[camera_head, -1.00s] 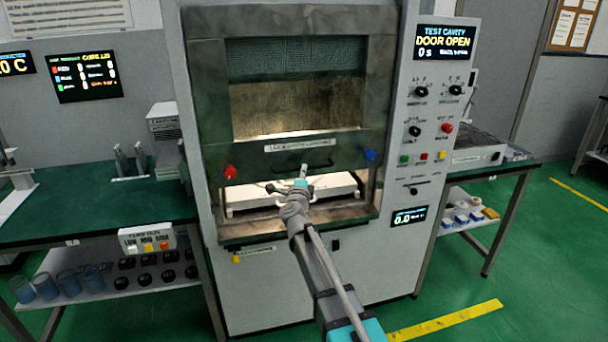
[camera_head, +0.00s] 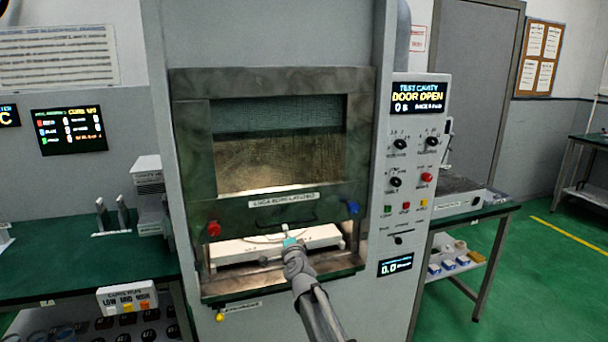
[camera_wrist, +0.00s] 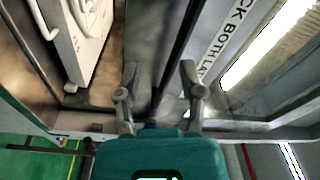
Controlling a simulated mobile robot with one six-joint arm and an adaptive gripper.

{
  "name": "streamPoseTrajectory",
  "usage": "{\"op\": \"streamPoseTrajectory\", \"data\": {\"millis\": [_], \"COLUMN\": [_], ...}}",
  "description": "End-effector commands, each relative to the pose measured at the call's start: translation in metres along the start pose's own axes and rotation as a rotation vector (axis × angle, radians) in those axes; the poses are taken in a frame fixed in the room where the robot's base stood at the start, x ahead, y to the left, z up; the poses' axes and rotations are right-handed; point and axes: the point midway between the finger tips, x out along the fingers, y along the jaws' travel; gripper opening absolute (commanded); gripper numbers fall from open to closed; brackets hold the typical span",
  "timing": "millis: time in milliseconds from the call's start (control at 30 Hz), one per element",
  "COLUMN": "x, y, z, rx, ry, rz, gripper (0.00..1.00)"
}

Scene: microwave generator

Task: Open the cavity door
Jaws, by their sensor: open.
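The cavity door (camera_head: 196,150) is a dark metal panel with a mesh window, standing raised above the lower opening. A dark bar handle (camera_head: 285,221) sits low on it, between a red latch (camera_head: 214,229) and a blue latch (camera_head: 352,208). Its label shows at the right of the wrist view (camera_wrist: 226,42). My gripper (camera_wrist: 160,85) is open, its fingers apart near the door's lower edge, with nothing visibly held. In the head view my gripper (camera_head: 291,243) is just below the handle, in front of the opening. Contact with the door cannot be told.
A white tray-like unit (camera_head: 234,252) lies inside the lit opening, above the metal sill (camera_head: 225,290). The control panel (camera_head: 411,200) on the right reads DOOR OPEN. Green benches flank the cabinet (camera_head: 60,250). Open floor (camera_head: 540,290) lies at the right.

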Motion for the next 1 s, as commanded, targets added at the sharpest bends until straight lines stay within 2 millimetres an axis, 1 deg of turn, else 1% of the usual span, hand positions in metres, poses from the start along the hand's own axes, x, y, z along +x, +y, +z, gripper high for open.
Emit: {"op": "streamPoseTrajectory", "data": {"millis": [33, 167, 267, 467, 567, 767, 967, 1000], "x": [-0.008, -0.026, -0.043, -0.086, -0.111, -0.170, -0.239, -0.254], "y": [0.000, 0.009, 0.020, 0.048, 0.063, 0.092, 0.114, 0.118], "z": [-0.002, -0.001, -0.001, -0.007, -0.013, -0.032, -0.059, -0.065], "rx": [-0.038, -0.156, -0.252, -0.432, -0.513, -0.654, -0.757, -0.773], "ry": [-0.036, -0.152, -0.248, -0.437, -0.531, -0.717, -0.902, -0.939], "rz": [0.019, 0.083, 0.143, 0.285, 0.367, 0.550, 0.755, 0.799], "gripper": [0.51, 0.51, 0.51, 0.51, 0.51, 0.51, 0.51, 0.51]}}
